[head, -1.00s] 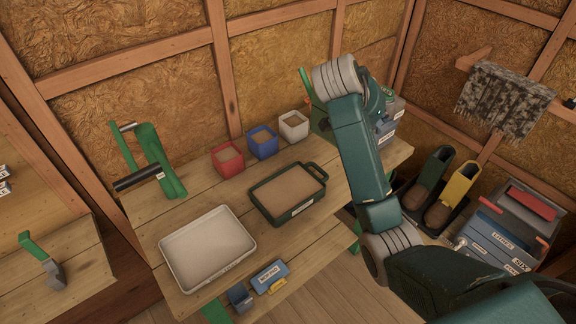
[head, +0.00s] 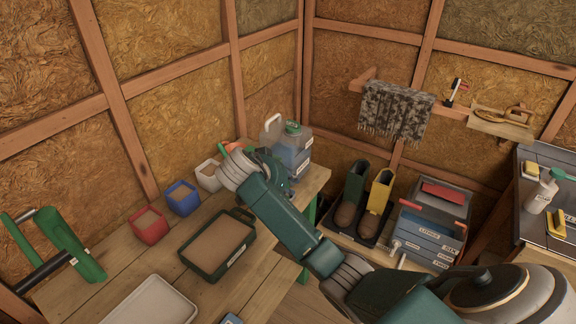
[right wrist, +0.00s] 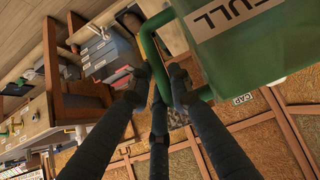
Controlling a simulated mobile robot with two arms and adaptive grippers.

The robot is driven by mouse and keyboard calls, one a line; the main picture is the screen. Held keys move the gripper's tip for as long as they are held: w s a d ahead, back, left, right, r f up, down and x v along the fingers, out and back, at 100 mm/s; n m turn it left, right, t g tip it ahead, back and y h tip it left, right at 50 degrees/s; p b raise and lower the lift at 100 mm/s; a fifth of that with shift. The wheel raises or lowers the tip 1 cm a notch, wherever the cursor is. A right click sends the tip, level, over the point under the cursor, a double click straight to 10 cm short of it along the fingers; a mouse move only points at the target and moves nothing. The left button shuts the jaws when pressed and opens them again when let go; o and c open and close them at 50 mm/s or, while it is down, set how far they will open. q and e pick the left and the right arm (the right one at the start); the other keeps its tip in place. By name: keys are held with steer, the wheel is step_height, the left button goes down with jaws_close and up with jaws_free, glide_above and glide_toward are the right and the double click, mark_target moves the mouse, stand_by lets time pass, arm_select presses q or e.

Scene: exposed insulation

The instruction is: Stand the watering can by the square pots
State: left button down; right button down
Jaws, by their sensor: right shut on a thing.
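The watering can (right wrist: 240,45) is green with a "FULL" label and fills the upper right of the right wrist view. My right gripper (right wrist: 160,85) is shut on its green tubular handle. In the head view my right wrist hides most of the can; only small orange and green bits, which may belong to it, show beside the wrist. The square pots, red (head: 148,226), blue (head: 182,198) and white (head: 209,176), stand in a row along the back of the bench, filled with brown soil. My wrist is just right of the white pot. My left gripper is out of view.
A dark green tray (head: 218,245) of soil and a pale tray (head: 150,303) lie in front of the pots. A blue-grey jug (head: 292,150) stands behind my wrist at the bench's right end. A green tool (head: 60,245) is at left. Boots (head: 350,200) stand beyond the bench.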

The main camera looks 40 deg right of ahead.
steer(key=shift+w+f+p, duration=0.15)
steer(key=shift+f+p, duration=0.3)
steer(key=shift+f, duration=2.95)
steer(key=c, duration=1.6)
jaws_free()
steer(key=shift+s+f, duration=0.2)
steer(key=shift+s+a+r, duration=0.1)
steer(key=shift+a+r, duration=0.25)
steer(key=shift+a, duration=0.05)
steer(key=b+v, duration=0.2)
steer(key=v, duration=0.9)
steer(key=shift+s+r, duration=0.1)
